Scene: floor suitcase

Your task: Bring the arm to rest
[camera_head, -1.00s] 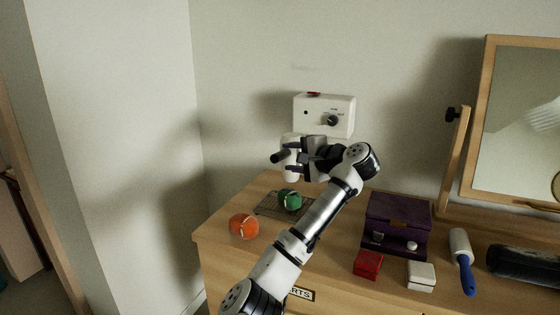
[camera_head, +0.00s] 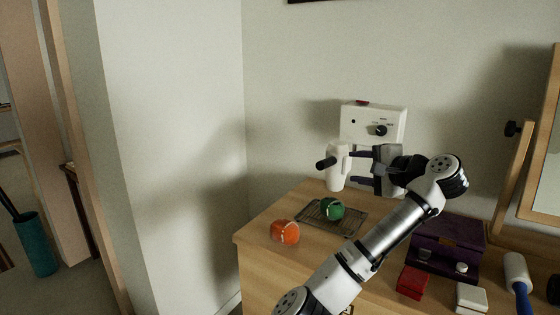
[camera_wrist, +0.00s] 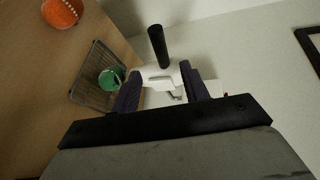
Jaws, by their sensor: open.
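My gripper (camera_head: 350,169) is open, held above the dresser top. In the head view its fingers are close to a white device with a black handle (camera_head: 337,168); I cannot tell whether they touch it. In the wrist view my gripper (camera_wrist: 165,90) shows two dark fingers spread apart, with nothing clearly held between them. The black handle (camera_wrist: 158,46) shows beyond them there. My arm reaches up from the bottom of the head view, bent at the elbow and wrist.
On the dresser (camera_head: 262,232) are a wire rack (camera_head: 345,222) with a green ball (camera_head: 332,208), an orange ball (camera_head: 285,232), a purple box (camera_head: 448,240), a red box (camera_head: 412,282) and a white box (camera_head: 471,297). A white box with a dial (camera_head: 373,122) is behind my gripper. A mirror stands at right.

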